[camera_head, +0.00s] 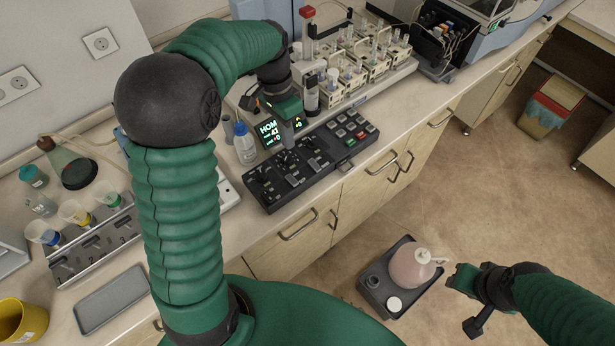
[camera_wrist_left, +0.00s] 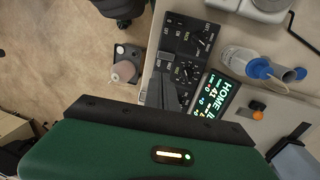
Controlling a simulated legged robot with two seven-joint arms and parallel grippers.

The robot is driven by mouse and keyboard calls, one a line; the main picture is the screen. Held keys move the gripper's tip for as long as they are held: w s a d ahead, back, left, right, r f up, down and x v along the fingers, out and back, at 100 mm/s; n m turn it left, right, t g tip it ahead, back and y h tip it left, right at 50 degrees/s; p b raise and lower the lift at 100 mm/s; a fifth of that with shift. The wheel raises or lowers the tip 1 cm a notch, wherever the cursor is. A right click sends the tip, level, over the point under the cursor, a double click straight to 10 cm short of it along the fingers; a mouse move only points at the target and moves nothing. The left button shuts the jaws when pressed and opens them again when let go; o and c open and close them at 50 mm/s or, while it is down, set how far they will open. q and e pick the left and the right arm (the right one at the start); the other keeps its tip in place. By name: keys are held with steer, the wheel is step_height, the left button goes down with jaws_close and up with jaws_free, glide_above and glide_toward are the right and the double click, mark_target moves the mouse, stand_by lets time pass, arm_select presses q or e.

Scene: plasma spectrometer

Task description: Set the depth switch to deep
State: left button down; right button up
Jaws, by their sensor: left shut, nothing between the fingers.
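The black control panel (camera_head: 310,160) lies along the front of the bench, with several dark knobs or switches on its left part and a keypad on its right. It also shows in the wrist view (camera_wrist_left: 172,40), where the labels are too small to read, so I cannot tell which control is the depth switch. My left gripper (camera_head: 288,138) is shut and empty, pointing down over the middle-back of the panel, by the display. In the wrist view its grey fingers (camera_wrist_left: 165,92) cover part of the panel; contact is unclear. My right gripper (camera_head: 462,279) hangs over the floor, away from the bench.
A lit display (camera_head: 268,130) stands behind the panel, with a blue-capped bottle (camera_head: 244,145) at its left. A rack of vials (camera_head: 365,60) stands behind. Cups (camera_head: 75,212) and a grey tray (camera_head: 110,298) are at left.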

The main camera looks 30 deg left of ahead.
arm_select(q)
steer(key=p, duration=0.2)
glide_toward(295, 181)
steer(key=f, duration=0.4)
steer(key=d+f, duration=0.1)
steer(key=f, duration=0.2)
steer(key=shift+s, duration=0.2)
steer(key=shift+b, duration=0.3)
